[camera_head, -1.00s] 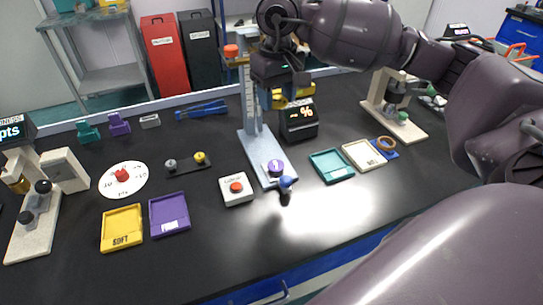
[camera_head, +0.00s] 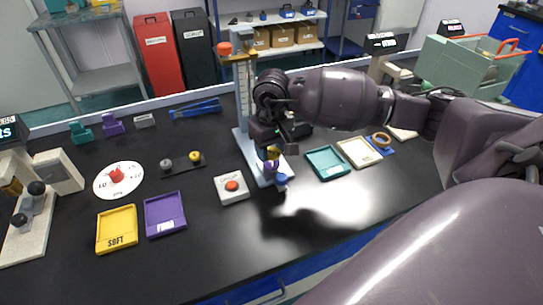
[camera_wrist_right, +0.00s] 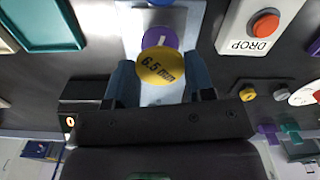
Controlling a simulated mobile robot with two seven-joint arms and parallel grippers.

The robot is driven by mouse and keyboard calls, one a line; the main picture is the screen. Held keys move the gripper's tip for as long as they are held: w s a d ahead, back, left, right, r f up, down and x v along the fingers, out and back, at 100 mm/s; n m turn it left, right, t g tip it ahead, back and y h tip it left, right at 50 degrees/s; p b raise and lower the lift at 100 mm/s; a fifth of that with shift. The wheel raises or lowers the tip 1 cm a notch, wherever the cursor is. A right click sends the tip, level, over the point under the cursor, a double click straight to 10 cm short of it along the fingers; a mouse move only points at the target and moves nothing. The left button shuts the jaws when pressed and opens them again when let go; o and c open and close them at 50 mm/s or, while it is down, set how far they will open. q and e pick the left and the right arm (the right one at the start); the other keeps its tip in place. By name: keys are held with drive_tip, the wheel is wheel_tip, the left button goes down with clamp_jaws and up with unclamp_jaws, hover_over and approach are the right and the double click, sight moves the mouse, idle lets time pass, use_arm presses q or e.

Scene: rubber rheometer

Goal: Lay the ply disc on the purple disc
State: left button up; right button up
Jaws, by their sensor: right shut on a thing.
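The yellow ply disc (camera_wrist_right: 160,68), marked 6.5 mm, is between the two fingers of my right gripper (camera_wrist_right: 161,80), which is shut on it. The purple disc (camera_wrist_right: 158,38) lies on the pale base of the tall stand, partly covered by the yellow disc in the right wrist view. In the head view my right gripper (camera_head: 271,150) is low over the stand's base, with the ply disc (camera_head: 272,153) just above the purple disc (camera_head: 268,166). Whether the two discs touch, I cannot tell. My left gripper is not in view.
The tall stand's column (camera_head: 243,95) rises close behind my right gripper. The white box with a red button (camera_head: 231,187) is left of the base, and a blue knob (camera_head: 281,179) is at its front. Teal (camera_head: 328,163) and purple (camera_head: 165,214) trays lie either side. The front table is clear.

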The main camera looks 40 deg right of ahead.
sight(272, 153)
wheel_tip(272, 153, down, 3)
drive_tip(key=shift+r, duration=0.1)
drive_tip(key=shift+f, duration=0.25)
drive_tip(key=o, duration=0.9)
drive_tip(key=shift+r, duration=0.1)
drive_tip(key=shift+r, duration=0.3)
wheel_tip(272, 153, up, 12)
